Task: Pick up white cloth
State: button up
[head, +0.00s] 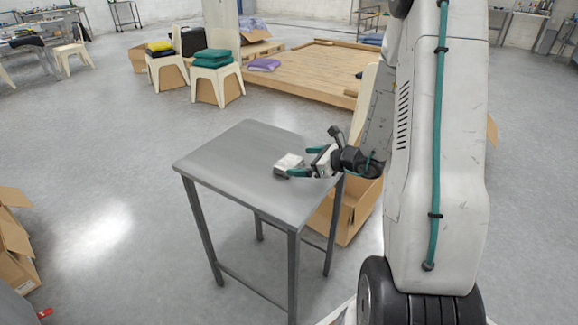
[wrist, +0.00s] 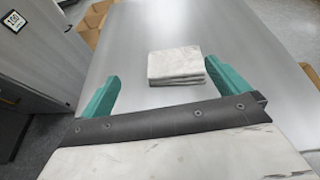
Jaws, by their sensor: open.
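The white cloth (head: 289,162) lies folded in a small stack on the grey metal table (head: 235,160), near the table's right side. In the wrist view the cloth (wrist: 176,65) lies ahead of my gripper (wrist: 165,92), between the lines of its two teal fingers and closer to the right one. My gripper (head: 297,173) is open and empty, low over the table's right edge. In the head view its fingers are beside the cloth. I cannot tell whether a finger touches it.
An open cardboard box (head: 352,210) stands on the floor at the table's right side. More boxes (head: 14,245) are at the far left. Chairs with folded cloths (head: 212,58) and a wooden platform (head: 310,72) stand behind. The rest of the tabletop is clear.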

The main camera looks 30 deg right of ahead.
aim_at(292, 163)
jog(key=shift+d+f+m+h, duration=0.4)
jog(key=shift+d+f+m, duration=0.2)
jog(key=shift+d+f, duration=0.15)
jog(key=shift+w+d+f, duration=0.1)
jog(key=shift+w+f, duration=0.05)
jog(key=shift+f, duration=0.05)
jog(key=x, duration=0.7)
jog(key=shift+w, duration=0.2)
jog(key=c, duration=0.7)
